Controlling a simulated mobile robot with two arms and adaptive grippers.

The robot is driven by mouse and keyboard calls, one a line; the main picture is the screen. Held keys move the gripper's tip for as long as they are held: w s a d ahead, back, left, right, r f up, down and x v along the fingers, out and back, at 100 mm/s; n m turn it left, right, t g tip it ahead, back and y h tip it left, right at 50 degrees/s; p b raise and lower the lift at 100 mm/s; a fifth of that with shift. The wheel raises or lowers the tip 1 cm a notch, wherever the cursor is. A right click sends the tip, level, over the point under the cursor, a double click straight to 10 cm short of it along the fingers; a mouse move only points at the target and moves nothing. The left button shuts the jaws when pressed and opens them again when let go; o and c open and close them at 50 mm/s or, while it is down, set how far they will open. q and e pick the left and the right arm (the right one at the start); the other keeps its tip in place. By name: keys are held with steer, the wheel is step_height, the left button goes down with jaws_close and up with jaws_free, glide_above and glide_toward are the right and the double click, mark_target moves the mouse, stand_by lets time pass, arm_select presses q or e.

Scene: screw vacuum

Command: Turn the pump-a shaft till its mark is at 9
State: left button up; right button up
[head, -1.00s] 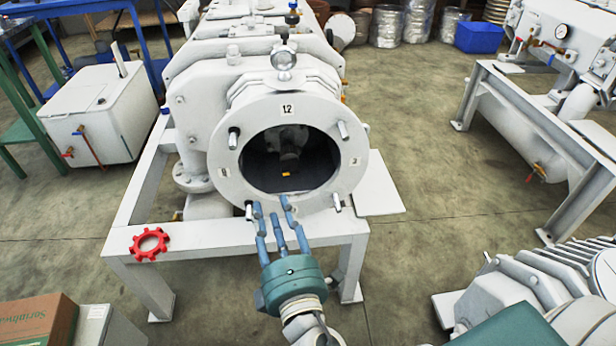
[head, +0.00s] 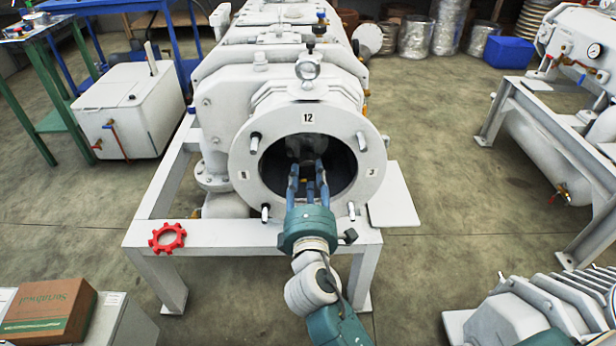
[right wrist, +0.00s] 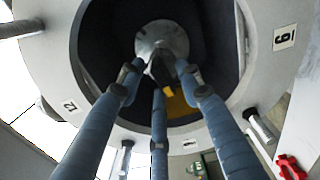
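The pump-a (head: 270,75) is a grey machine with a round white flange (head: 366,132) around a dark bore. In the head view the flange carries 12 at the top, 9 at the left and 3 at the right. The shaft (right wrist: 160,36) shows as a pale round end inside the bore. A yellow-orange mark (right wrist: 180,104) shows beside the fingers below it; its exact hour is hard to tell. My right gripper (head: 307,164) reaches into the bore. Its blue fingers (right wrist: 158,72) stand apart around the shaft end; contact cannot be told. My left gripper is out of view.
A red handwheel-like ring (head: 167,238) lies on the stand's front left corner. Studs (head: 255,138) stick out of the flange around the bore. A brown box (head: 48,310) is at the lower left, and another pump (head: 545,315) is at the lower right.

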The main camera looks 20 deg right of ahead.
jaws_close()
steer(key=shift+f+m, duration=0.1)
steer(key=shift+m, duration=0.8)
jaws_free()
